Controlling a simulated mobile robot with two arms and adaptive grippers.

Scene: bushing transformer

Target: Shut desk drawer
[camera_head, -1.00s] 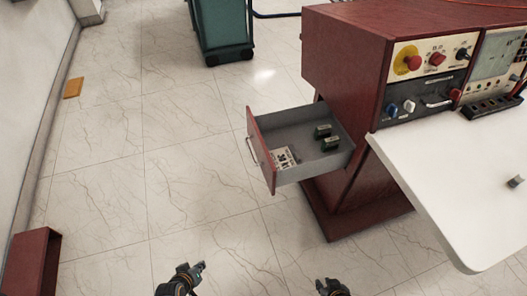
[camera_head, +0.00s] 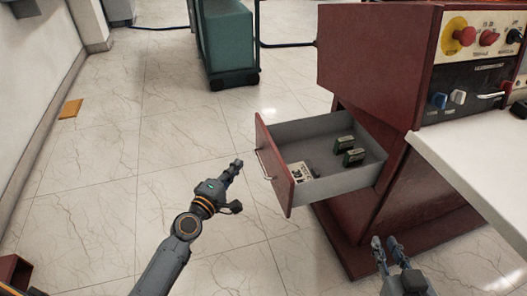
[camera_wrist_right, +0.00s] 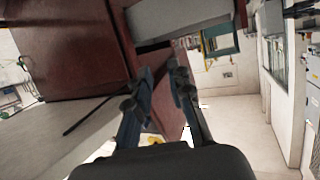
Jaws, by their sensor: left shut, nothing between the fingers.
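The desk drawer (camera_head: 340,181) is pulled out to the left of the red desk (camera_head: 365,65). Its red front (camera_head: 274,165) carries a metal handle (camera_head: 262,164). My left gripper (camera_head: 236,167) is shut and empty, a little left of the drawer front and apart from the handle in the picture. My right gripper (camera_head: 385,243) is low in front of the desk, below the drawer. Its fingers stand apart with nothing seen between them, and it also shows in the right wrist view (camera_wrist_right: 161,70).
Two small dark green blocks (camera_head: 354,157) and a pale label-like item (camera_head: 301,171) lie in the drawer. A white tabletop (camera_head: 475,155) juts out at the right. A green wheeled cart (camera_head: 229,45) stands behind.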

